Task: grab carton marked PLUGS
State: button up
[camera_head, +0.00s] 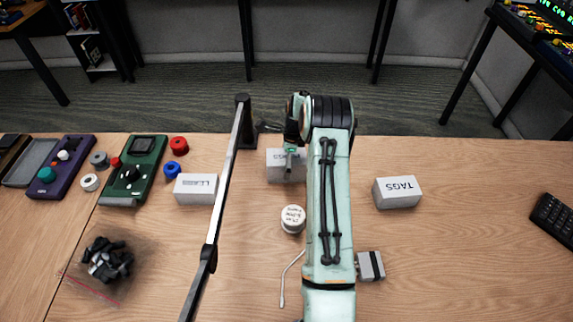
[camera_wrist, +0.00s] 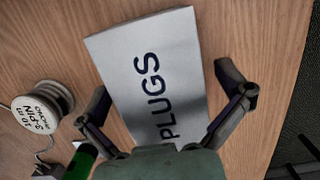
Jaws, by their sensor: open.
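The carton marked PLUGS (camera_wrist: 186,50) is a pale grey-white box, lying slightly turned on the wood table with its label facing my wrist camera. My gripper (camera_wrist: 161,80) is open above it, with one finger near each long side; the height gap is hard to judge. The gripper's base covers the carton's near end. In the head view, the same carton (camera_head: 276,174) sits left of my arm, partly covered, with only the end of its label showing. My fingers are mostly hidden there.
A white carton marked TAGS (camera_head: 398,192) stands right, another white carton (camera_head: 196,189) left. A round labelled spool (camera_head: 293,219) lies close by, also in the wrist view (camera_wrist: 42,107). A black-and-grey bar (camera_head: 228,180) crosses left of my arm. A bag of black parts (camera_head: 108,262) lies front left.

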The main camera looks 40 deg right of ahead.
jog(key=c, duration=1.3)
jog(key=shift+r, duration=0.1)
